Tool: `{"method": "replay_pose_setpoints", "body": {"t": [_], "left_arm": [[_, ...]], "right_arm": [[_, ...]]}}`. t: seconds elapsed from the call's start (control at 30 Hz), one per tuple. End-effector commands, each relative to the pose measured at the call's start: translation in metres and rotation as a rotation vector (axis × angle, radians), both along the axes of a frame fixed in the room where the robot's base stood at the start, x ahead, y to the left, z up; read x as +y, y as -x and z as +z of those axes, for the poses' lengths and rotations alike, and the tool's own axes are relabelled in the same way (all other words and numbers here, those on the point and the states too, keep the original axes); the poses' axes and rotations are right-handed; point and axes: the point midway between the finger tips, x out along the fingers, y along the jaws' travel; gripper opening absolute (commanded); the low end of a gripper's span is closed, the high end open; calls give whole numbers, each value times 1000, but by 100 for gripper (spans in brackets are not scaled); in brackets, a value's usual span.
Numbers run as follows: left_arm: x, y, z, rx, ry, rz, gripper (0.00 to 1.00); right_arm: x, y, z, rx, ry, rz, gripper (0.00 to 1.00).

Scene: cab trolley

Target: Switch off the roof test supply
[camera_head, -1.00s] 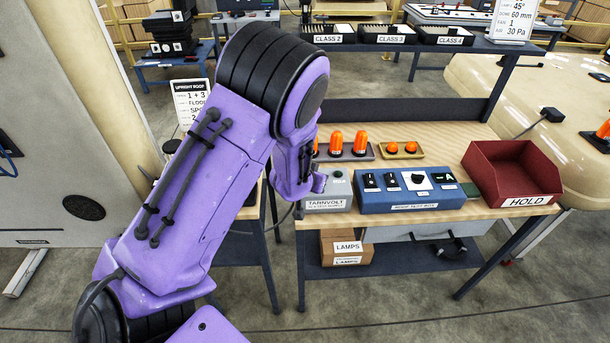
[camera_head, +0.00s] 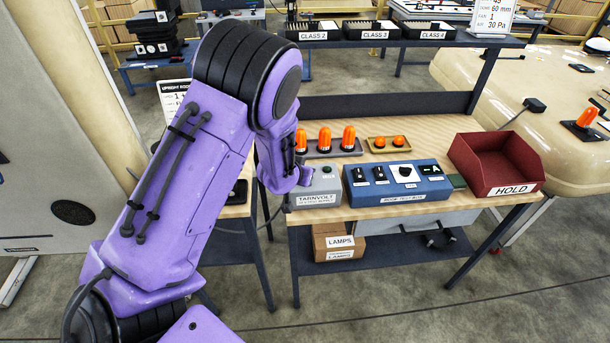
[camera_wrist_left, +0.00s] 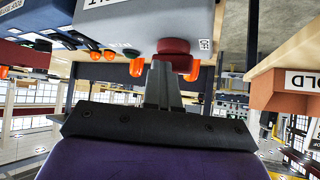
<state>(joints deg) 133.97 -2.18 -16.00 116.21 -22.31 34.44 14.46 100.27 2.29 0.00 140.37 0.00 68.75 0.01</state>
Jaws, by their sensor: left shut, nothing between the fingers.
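The grey TARNVOLT supply box (camera_head: 322,188) stands at the left end of the wooden workbench, with a small green patch on its top. In the left wrist view the grey box (camera_wrist_left: 145,22) fills the top, upside down, with a red knob or button (camera_wrist_left: 173,46) on it. My right gripper is not in view.
A blue test box (camera_head: 395,183) with switches and a dial sits right of the grey box. A red HOLD bin (camera_head: 462,160) stands at the right end.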

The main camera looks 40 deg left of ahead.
Motion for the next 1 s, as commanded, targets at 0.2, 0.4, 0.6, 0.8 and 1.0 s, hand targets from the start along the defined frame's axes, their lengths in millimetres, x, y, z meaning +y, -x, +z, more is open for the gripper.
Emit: {"method": "replay_pose_setpoints", "body": {"t": [0.2,0.4,0.6,0.8,1.0], "left_arm": [[-22,14,6,-3,-5,-4,0],[-50,41,26,-7,-6,-6,0],[-72,66,54,-4,-6,-10,0],[-82,77,68,0,-4,-9,0],[-82,79,69,2,-4,-9,0]], "right_arm": [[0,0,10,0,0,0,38],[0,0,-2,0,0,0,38],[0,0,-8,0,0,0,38],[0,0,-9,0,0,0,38],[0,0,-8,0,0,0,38]]}}
